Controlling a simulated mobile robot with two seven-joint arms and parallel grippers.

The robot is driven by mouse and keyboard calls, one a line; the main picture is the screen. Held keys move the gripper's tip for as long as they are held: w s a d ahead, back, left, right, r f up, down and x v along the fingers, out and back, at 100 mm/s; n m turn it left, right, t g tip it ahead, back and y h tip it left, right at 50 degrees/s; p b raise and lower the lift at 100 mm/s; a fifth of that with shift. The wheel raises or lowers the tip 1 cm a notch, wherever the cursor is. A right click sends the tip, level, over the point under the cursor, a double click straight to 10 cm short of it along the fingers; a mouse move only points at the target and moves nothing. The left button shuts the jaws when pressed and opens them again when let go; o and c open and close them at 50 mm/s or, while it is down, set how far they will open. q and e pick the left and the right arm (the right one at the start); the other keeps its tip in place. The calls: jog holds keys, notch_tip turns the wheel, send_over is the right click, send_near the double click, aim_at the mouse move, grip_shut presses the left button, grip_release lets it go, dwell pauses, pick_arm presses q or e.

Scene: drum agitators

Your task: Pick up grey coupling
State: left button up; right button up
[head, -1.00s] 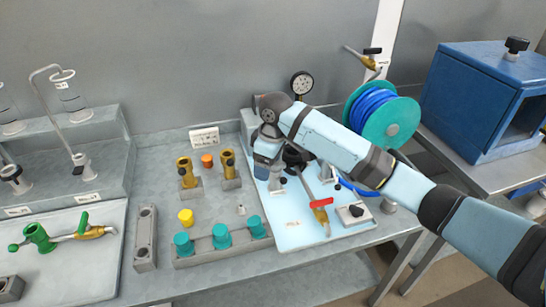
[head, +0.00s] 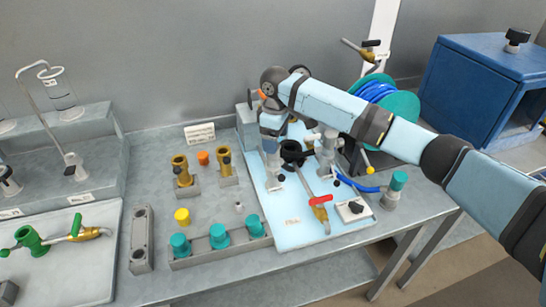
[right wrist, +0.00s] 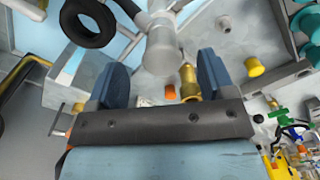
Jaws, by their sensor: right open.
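My right gripper (head: 272,125) points down over the left part of the light blue mat (head: 277,224), and the arm hides part of what lies behind it. In the right wrist view its two blue fingers (right wrist: 160,78) are open. A grey cylindrical piece (right wrist: 160,50) shows between and beyond the fingertips, with no finger seen closed on it. It looks like the grey coupling, but I cannot tell surely. A grey upright piece (head: 271,163) shows below the gripper in the head view. A small grey fitting (head: 239,207) stands left of the mat. My left gripper is not in view.
A black ring (head: 291,152) and a red-handled brass valve (head: 320,207) are on the mat. Brass fittings (head: 181,171), an orange cap (head: 203,158) and a yellow cap (head: 182,216) stand left. Teal caps (head: 219,236) line the front rack. A hose reel (head: 403,104) is behind the arm.

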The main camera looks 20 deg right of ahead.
aim_at(273, 159)
jog(key=shift+w+a+f, duration=0.1)
jog(key=shift+a+f, duration=0.05)
jog(key=shift+f, duration=1.2)
jog(key=shift+w+a+f, duration=0.1)
jog(key=shift+a+f, duration=0.05)
jog(key=shift+f, duration=1.2)
jog(key=c, duration=1.3)
